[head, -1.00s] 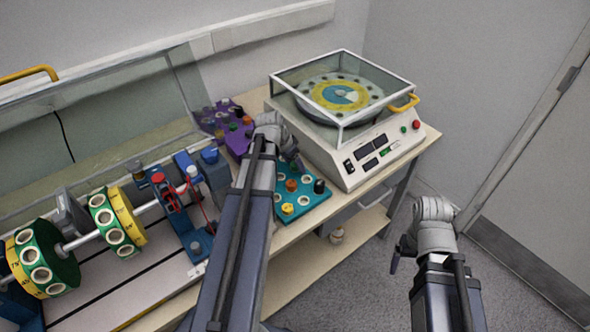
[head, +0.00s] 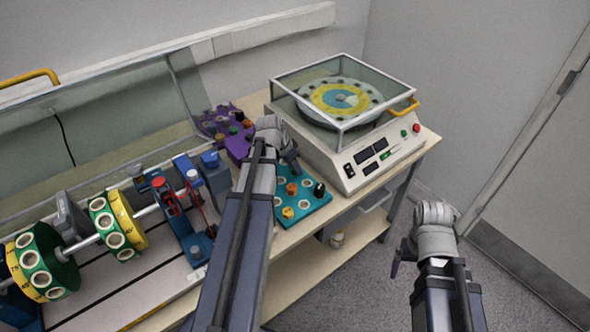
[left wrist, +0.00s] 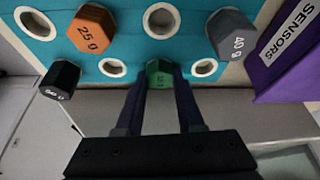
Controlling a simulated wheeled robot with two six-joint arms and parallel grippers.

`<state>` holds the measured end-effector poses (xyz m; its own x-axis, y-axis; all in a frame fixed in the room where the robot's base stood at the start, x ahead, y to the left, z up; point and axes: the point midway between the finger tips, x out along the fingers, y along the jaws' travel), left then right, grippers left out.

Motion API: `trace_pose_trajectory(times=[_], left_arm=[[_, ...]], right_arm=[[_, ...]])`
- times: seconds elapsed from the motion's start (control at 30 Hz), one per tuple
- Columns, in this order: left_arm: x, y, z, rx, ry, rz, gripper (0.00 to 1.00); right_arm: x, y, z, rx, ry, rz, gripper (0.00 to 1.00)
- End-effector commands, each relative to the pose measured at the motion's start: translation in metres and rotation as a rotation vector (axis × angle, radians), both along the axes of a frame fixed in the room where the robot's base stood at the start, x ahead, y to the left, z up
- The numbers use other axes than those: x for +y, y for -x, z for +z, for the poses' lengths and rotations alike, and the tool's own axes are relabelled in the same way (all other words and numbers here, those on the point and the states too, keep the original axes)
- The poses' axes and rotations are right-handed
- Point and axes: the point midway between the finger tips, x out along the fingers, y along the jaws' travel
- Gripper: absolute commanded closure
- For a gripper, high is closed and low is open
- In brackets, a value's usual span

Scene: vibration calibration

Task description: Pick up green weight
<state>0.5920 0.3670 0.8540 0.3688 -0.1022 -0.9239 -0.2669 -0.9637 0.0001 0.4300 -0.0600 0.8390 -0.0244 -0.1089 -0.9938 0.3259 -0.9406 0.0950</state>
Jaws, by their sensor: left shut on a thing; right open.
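The green weight (left wrist: 159,73) is in the left wrist view, between the two fingers of my left gripper (left wrist: 160,85), which is shut on it. The weight is at the edge of the teal tray (left wrist: 190,45); I cannot tell whether it is clear of the tray. In the head view my left gripper (head: 291,164) is over the back of the teal tray (head: 318,206), and I cannot make out the green weight there. My right gripper (head: 398,262) is open, away from the table over the floor.
A purple tray (head: 238,146) is behind. The balance machine with a glass cover (head: 345,150) stands right; a rotor rig (head: 100,240) is left.

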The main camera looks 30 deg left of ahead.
Motion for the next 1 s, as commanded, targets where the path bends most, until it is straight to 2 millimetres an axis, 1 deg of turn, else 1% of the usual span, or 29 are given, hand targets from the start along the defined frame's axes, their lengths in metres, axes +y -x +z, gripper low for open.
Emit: trace_pose_trajectory(times=[0.17,0.37,0.57,0.8,0.9,1.0], left_arm=[[0.000,0.000,0.003,0.000,0.000,0.000,1.00],[0.000,0.000,0.017,0.000,0.000,0.000,1.00],[0.000,0.000,0.045,0.000,0.000,0.000,1.00],[0.000,0.000,0.083,0.000,0.000,0.000,1.00],[0.000,0.000,0.094,0.000,0.000,0.000,1.00],[0.000,0.000,0.100,0.000,0.000,0.000,1.00]], right_arm=[[0.000,0.000,0.003,0.000,0.000,0.000,0.14],[0.000,0.000,0.017,0.000,0.000,0.000,0.14],[0.000,0.000,0.045,0.000,0.000,0.000,0.14],[0.000,0.000,0.083,0.000,0.000,0.000,0.14],[0.000,0.000,0.094,0.000,0.000,0.000,0.14],[0.000,0.000,0.100,0.000,0.000,0.000,0.14]])
